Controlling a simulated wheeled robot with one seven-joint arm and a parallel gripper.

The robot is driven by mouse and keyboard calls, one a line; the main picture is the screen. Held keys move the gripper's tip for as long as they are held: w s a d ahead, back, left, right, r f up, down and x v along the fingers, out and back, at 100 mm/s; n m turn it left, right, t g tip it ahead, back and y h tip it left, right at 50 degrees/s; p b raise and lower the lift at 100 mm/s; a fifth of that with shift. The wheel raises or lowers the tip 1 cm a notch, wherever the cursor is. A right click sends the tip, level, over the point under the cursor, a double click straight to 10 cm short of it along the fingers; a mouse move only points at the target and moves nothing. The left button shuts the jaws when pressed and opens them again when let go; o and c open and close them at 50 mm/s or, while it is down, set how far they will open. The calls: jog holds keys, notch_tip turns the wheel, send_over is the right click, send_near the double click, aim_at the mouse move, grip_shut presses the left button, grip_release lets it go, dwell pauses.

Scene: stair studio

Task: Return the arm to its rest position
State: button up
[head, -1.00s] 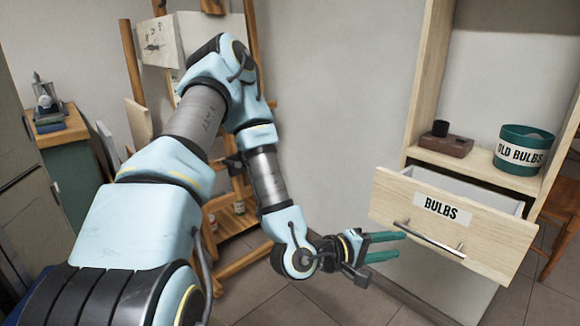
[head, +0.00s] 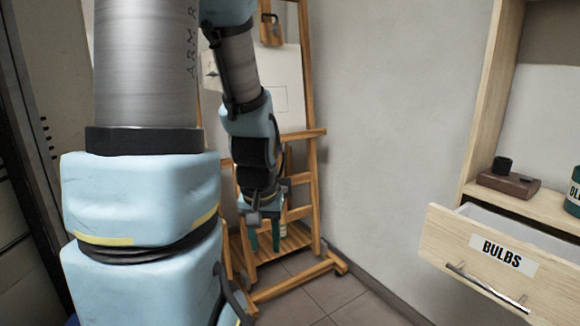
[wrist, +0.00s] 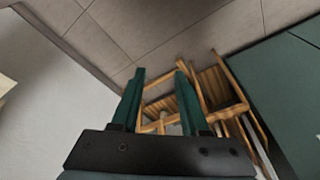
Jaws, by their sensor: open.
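My gripper (head: 264,238) hangs pointing down in front of the wooden easel in the head view, at the end of my raised light-blue arm. In the wrist view my gripper (wrist: 160,75) shows two green fingers spread apart with nothing between them. The gripper is well left of the drawer and touches nothing that I can see. Part of my arm runs out of the top of the head view.
The drawer marked BULBS (head: 503,254) stands pulled out at the right. A brown block (head: 508,183) and a green tub (head: 574,192) sit on the shelf above it. The wooden easel (head: 313,170) stands close behind my gripper. Tiled floor between easel and drawer is clear.

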notch_tip(320, 180, up, 19)
jog(key=s+a+p, duration=0.1)
jog(key=p, duration=1.6)
jog(key=shift+s+a+g, duration=0.2)
jog(key=shift+s+g, duration=0.1)
jog(key=shift+s, duration=0.1)
jog(key=shift+o, duration=0.2)
jog(key=shift+f, duration=0.15)
